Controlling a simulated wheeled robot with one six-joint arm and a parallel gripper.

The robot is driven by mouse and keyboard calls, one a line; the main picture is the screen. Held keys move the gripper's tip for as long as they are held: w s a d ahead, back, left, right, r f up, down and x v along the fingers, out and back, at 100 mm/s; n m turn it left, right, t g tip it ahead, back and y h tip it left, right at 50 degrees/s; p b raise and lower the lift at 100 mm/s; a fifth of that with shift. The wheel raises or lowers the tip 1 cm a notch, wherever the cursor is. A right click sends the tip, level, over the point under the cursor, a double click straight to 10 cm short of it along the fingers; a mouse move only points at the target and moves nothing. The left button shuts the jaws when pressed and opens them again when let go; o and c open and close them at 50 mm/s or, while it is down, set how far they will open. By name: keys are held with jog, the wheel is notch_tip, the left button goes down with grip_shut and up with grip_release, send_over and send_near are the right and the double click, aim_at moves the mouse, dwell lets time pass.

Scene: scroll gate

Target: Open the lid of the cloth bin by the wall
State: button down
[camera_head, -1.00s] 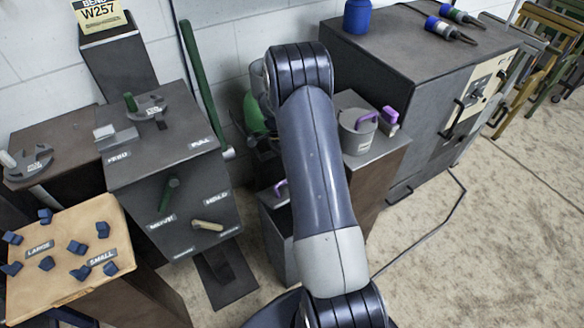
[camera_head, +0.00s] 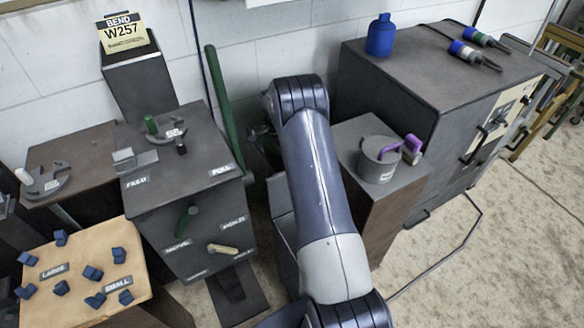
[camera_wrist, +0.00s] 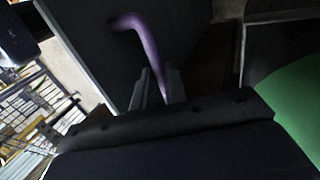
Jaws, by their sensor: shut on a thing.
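In the wrist view my gripper (camera_wrist: 158,84) is shut on a bent purple handle (camera_wrist: 147,42), which stands out past the fingertips. A dark flat panel (camera_wrist: 95,50) lies behind the handle and looks like the lid of the bin. In the head view a low grey bin (camera_head: 284,238) stands near the wall, mostly behind my arm. Its upper panel (camera_head: 279,196) shows left of my arm and looks tilted up, though I cannot tell how far. My gripper and the purple handle are hidden by my arm in the head view.
A grey pot (camera_head: 376,163) with a purple handle stands on a brown-sided stand to the right. A dark cabinet (camera_head: 400,75) is beyond it. A lever console (camera_head: 185,190) stands left. A green object (camera_wrist: 290,100) is close by in the wrist view. Floor is open at the right.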

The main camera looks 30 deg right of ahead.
jog(key=shift+w+a+f+g, duration=0.1)
jog(key=shift+w+f+g, duration=0.25)
jog(key=shift+f+g, duration=0.25)
jog(key=c, duration=1.7)
grip_release()
jog(key=shift+w+f, duration=0.1)
jog(key=shift+o, duration=1.2)
jog(key=shift+w+r, duration=0.1)
jog(key=shift+r, duration=0.1)
jog(key=shift+r, duration=0.1)
jog(key=p+v, duration=0.5)
jog(key=v, duration=0.5)
jog(key=shift+r, duration=0.25)
